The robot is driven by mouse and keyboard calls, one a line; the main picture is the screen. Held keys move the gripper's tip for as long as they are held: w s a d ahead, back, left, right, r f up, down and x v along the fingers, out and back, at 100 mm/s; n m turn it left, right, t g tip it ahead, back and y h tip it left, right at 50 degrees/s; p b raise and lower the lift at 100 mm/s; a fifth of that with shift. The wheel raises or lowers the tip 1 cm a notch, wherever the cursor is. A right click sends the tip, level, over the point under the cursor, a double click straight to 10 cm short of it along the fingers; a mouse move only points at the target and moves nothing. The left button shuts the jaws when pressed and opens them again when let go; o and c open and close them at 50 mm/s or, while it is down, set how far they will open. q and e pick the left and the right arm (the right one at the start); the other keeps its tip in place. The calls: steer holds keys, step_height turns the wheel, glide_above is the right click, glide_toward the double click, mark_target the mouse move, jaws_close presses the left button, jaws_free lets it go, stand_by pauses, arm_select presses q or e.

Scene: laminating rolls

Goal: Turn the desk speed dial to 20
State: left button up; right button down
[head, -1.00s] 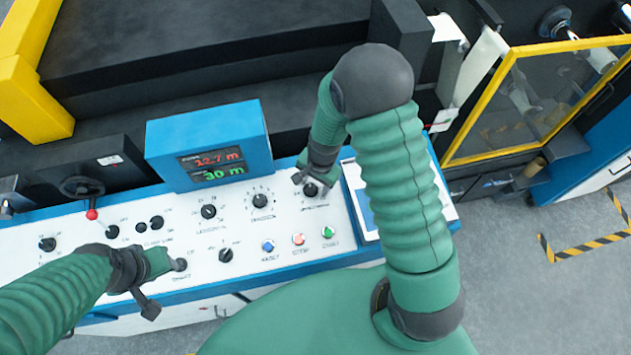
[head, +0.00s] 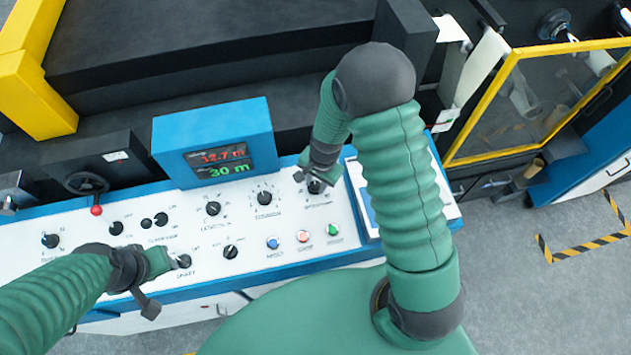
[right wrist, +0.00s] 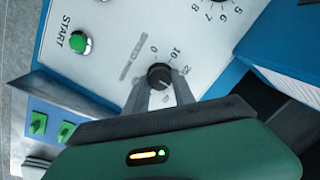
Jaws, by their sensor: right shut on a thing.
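The speed dial (head: 315,187) is a small black knob at the right end of the white control desk (head: 235,275). In the right wrist view the dial (right wrist: 160,75) sits between the fingertips of my right gripper (right wrist: 162,88), which is shut on it. Marks 0, 10 and 20 run around the dial's edge; I cannot read its pointer clearly. In the head view my right gripper (head: 308,180) partly covers the dial. My left gripper (head: 170,262) is beside a black knob (head: 183,262) at the desk's lower left; its fingers are too unclear to judge.
A blue display box (head: 215,140) shows 12.7 m in red and 30 m in green. Several other black knobs line the desk. Blue, red and green buttons (head: 304,236) sit near its front edge. A yellow-framed guard (head: 540,95) stands at the right.

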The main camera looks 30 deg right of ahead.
steer(key=shift+w+d+n, duration=0.1)
steer(key=shift+d+n, duration=0.05)
steer(key=shift+n, duration=0.15)
steer(key=n, duration=0.4)
steer(key=shift+w, duration=0.15)
steer(key=shift+a+r+n+g+h, duration=0.1)
steer(key=shift+n+g+h, duration=0.1)
steer(key=shift+n, duration=0.85)
steer(key=shift+a+n+g+h, duration=0.1)
steer(key=shift+n+h, duration=0.1)
steer(key=shift+n, duration=0.85)
steer(key=c, duration=1.5)
jaws_free()
steer(key=o, duration=0.4)
steer(key=shift+o, duration=0.2)
